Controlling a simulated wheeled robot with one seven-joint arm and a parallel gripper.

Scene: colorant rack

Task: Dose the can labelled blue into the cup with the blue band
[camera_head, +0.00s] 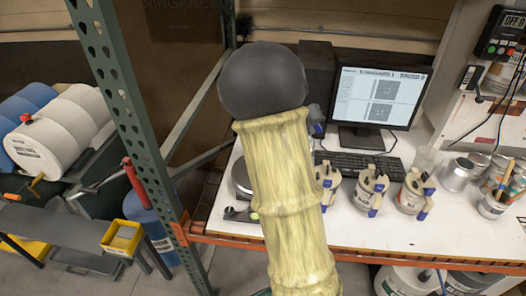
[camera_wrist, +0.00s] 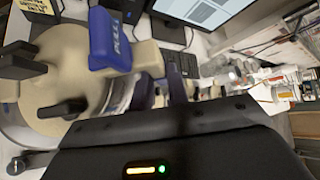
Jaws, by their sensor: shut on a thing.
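My gripper (camera_wrist: 165,128) shows in the wrist view as a dark housing along the bottom. Its fingertips are hidden there, and in the head view my arm covers it. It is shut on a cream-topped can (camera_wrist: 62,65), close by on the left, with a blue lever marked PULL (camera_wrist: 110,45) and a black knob. This can's colour label cannot be read. In the head view, similar cream cans with blue levers stand on the bench: one beside my arm (camera_head: 327,182), one in the middle (camera_head: 370,190) and one to the right (camera_head: 413,192). I cannot make out a blue-banded cup.
The white bench (camera_head: 345,232) has clear room in front of the cans. A monitor (camera_head: 378,95) and keyboard (camera_head: 358,165) stand behind. Metal tins (camera_head: 457,175) crowd the right. A green rack post (camera_head: 130,110) rises at the left. My arm hides part of the bench.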

